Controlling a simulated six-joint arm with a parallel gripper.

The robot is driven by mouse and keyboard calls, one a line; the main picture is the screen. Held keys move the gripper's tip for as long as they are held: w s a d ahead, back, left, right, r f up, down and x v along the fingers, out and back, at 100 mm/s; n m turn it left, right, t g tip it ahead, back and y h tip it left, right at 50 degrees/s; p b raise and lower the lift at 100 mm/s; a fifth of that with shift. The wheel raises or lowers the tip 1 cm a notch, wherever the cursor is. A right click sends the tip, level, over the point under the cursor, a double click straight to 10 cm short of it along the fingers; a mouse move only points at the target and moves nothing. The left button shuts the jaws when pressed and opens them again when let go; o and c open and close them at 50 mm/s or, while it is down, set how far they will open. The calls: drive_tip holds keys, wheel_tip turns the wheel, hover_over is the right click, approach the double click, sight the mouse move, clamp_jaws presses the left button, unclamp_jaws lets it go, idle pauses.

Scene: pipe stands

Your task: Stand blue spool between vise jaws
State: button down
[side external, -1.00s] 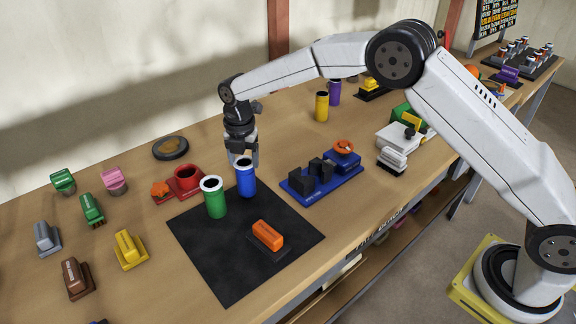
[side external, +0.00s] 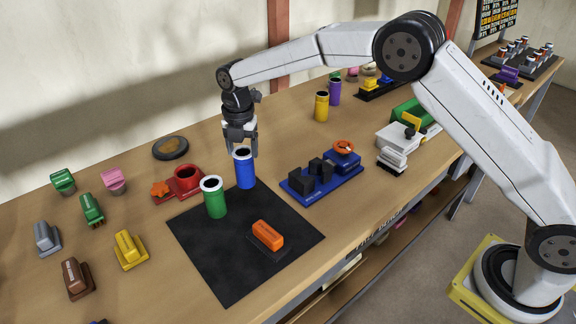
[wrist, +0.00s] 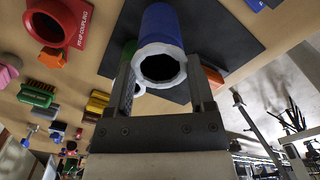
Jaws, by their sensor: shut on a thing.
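The blue spool (side external: 245,172) is an upright tube with a pale rim and dark hollow top. My gripper (side external: 241,152) points down and is shut on its upper end. In the wrist view the spool (wrist: 160,27) sits between the two fingers, its open end facing the camera. It appears slightly raised near the back corner of the black mat. The vise (side external: 322,187) has a blue base, dark jaw blocks with a gap between them, and an orange handwheel; it stands right of the spool. The gap is empty.
A green spool (side external: 214,198) stands close to the left of the blue one on the black mat (side external: 225,265). An orange block (side external: 268,235) lies on the mat. A red fixture (side external: 181,183) is at left. Yellow (side external: 321,106) and purple (side external: 334,92) tubes stand behind the vise.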

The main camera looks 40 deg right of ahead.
wheel_tip(320, 180, up, 4)
drive_tip(key=shift+f, duration=0.1)
idle(0.4)
drive_tip(key=shift+d, duration=0.1)
drive_tip(key=s+d+r, duration=0.2)
drive_tip(key=s+d, duration=0.2)
drive_tip(key=d, duration=0.3)
drive_tip(key=s+d+r, duration=0.2)
drive_tip(key=s+d, duration=0.1)
drive_tip(key=d, duration=0.5)
drive_tip(key=shift+s+r, duration=0.25)
drive_tip(key=shift+s, duration=0.15)
drive_tip(key=shift+f, duration=0.2)
drive_tip(key=shift+f, duration=2.65)
drive_tip(key=shift+f, duration=2.5)
